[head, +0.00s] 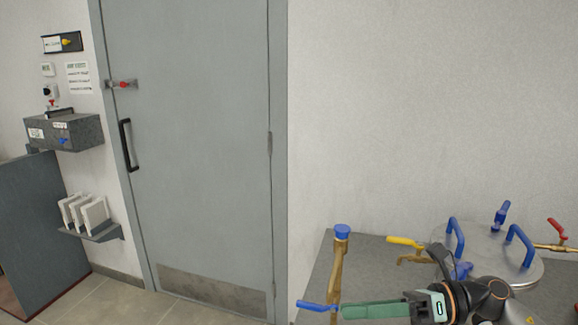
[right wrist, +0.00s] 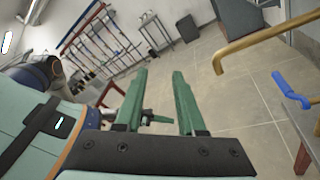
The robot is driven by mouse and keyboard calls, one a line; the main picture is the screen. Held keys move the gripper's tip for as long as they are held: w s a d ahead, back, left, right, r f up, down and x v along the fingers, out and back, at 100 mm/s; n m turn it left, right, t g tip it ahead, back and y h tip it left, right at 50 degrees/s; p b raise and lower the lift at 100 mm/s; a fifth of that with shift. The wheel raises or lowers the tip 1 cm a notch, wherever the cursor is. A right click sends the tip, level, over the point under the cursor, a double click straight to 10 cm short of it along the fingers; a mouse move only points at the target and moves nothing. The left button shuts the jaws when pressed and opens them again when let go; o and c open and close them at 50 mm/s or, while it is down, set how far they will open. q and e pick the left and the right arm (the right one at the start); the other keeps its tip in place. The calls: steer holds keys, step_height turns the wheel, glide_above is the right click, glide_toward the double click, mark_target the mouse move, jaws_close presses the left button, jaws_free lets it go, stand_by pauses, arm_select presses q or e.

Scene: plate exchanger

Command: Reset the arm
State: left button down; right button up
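My right gripper (head: 345,312) is low in the head view, its green fingers pointing left over the front of the grey bench. The right wrist view shows its two fingers (right wrist: 159,75) apart with nothing held between them. In the head view the fingers are near a brass pipe (head: 337,270) with a blue cap and a blue lever (head: 317,306); I cannot tell whether they touch.
The grey bench (head: 321,272) carries a round metal lid (head: 485,252) with blue handles, a yellow valve lever (head: 405,242) and a red one (head: 557,228). A grey door (head: 200,150) stands shut to the left. The right wrist view shows open tiled floor (right wrist: 235,100).

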steer(key=s+d+f+n+t+h+p, duration=0.15)
steer(key=f+n+t+h, duration=0.5)
steer(key=f+n, duration=0.8)
steer(key=s+d+f+n+t+h+p, duration=0.2)
steer(key=f+n+t+h, duration=0.5)
steer(key=n, duration=1.4)
steer(key=s+d+f+m+g+h, duration=0.1)
steer(key=s+f+m+g, duration=0.4)
steer(key=s+f, duration=0.7)
steer(key=shift+s+d+m+b, duration=0.4)
steer(key=shift+s+m, duration=0.35)
steer(key=shift+m, duration=0.2)
steer(key=shift+f, duration=0.1)
